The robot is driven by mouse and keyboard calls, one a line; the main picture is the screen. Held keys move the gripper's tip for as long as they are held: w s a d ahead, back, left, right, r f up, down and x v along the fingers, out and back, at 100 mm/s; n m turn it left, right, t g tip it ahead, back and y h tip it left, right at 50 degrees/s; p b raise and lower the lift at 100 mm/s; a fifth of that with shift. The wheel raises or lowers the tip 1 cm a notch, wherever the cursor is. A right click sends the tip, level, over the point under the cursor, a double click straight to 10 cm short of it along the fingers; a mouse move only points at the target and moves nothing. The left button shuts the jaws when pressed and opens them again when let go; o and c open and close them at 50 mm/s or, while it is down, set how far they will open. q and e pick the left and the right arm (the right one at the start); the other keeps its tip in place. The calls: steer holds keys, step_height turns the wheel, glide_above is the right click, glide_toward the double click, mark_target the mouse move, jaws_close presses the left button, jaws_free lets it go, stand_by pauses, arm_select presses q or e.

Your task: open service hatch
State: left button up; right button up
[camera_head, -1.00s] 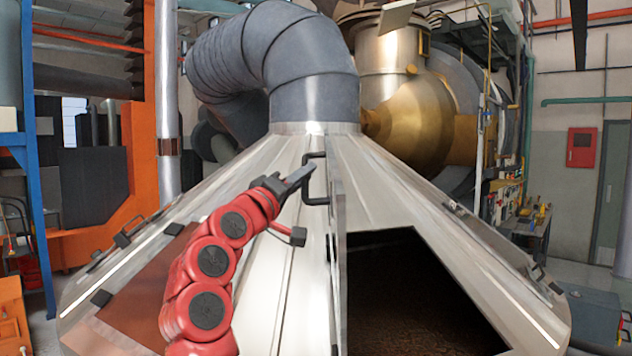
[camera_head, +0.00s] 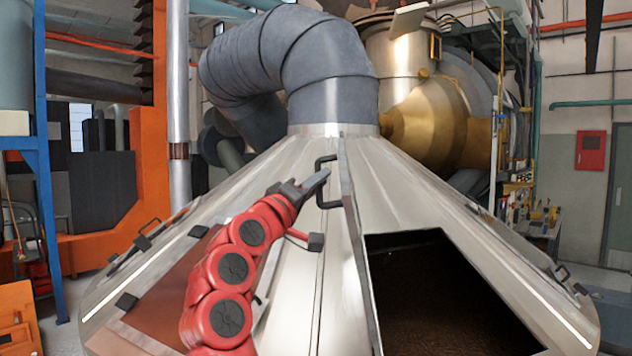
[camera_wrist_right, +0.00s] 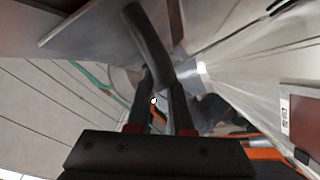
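The service hatch (camera_head: 358,240) is a metal panel seen nearly edge-on in the head view, standing up from the sloped metal hood. To its right is the dark hatch opening (camera_head: 450,300). A black C-shaped handle (camera_head: 320,192) sits on the panel's left face. My right gripper (camera_head: 322,178), on the red arm, is at this handle. In the right wrist view, the handle bar (camera_wrist_right: 147,42) runs down between the fingertips (camera_wrist_right: 160,84), and the fingers appear shut on it.
The hood (camera_head: 300,235) slopes down on all sides. A brownish panel (camera_head: 160,300) lies at left. A grey duct (camera_head: 330,85) rises from the hood's top, with a brass-coloured vessel (camera_head: 430,120) behind. A blue frame (camera_head: 45,200) stands far left.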

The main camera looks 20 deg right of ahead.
steer(key=o, duration=0.4)
steer(key=shift+d, duration=0.1)
steer(key=shift+s+a+f+b, duration=0.3)
steer(key=shift+a, duration=0.15)
steer(key=b+v, duration=0.6)
steer(key=v, duration=1)
steer(key=shift+b, duration=0.3)
steer(key=shift+s+a, duration=0.1)
steer(key=shift+s, duration=0.05)
steer(key=shift+f, duration=0.1)
